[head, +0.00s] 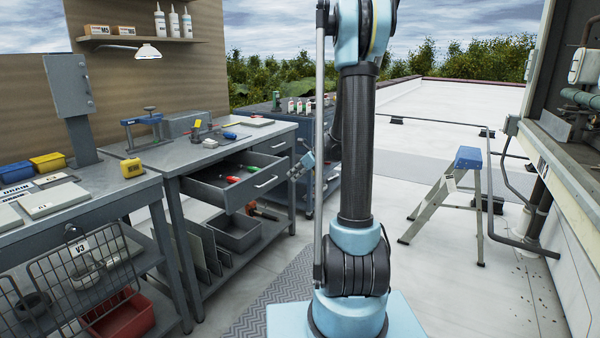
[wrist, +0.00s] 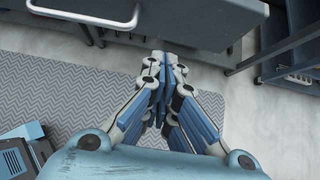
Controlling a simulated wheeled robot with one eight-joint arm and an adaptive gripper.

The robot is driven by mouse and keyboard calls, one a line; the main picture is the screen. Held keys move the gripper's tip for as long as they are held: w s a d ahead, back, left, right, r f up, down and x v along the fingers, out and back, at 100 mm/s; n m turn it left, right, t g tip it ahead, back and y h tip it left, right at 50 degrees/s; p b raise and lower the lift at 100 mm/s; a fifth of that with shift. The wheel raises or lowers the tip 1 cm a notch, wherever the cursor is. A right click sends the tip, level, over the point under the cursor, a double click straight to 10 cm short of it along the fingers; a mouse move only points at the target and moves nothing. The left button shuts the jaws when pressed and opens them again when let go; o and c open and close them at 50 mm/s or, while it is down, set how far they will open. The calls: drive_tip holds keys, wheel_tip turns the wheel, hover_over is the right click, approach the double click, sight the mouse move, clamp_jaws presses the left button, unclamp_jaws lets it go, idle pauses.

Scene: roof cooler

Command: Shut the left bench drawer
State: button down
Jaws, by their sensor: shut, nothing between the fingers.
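The left bench drawer (head: 222,194) is pulled open from the grey workbench in the head view. Red and green handled tools lie inside it. Its pale bar handle (head: 266,181) is on the front, and the handle also shows at the upper left of the wrist view (wrist: 85,20). The dark drawer front (wrist: 205,22) runs along the top there. My gripper (wrist: 165,62) is shut and empty, with its fingertips just short of the drawer front, to the right of the handle. In the head view my gripper (head: 299,169) shows small, right of the drawer; contact cannot be told.
A second drawer (head: 278,144) beside it is closed. A grey bin (head: 235,235) sits on the shelf below. A patterned mat (head: 280,290) lies on the floor. A stepladder (head: 440,205) stands to the right, with open floor between.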

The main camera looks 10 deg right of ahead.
sight(277, 180)
drive_tip(key=shift+w+a+f, duration=0.3)
drive_tip(key=shift+w+a, duration=0.5)
drive_tip(key=shift+a, duration=0.2)
drive_tip(key=shift+w+a+f, duration=0.25)
drive_tip(key=shift+w+a, duration=0.55)
drive_tip(key=shift+a, duration=0.2)
drive_tip(key=shift+w, duration=0.1)
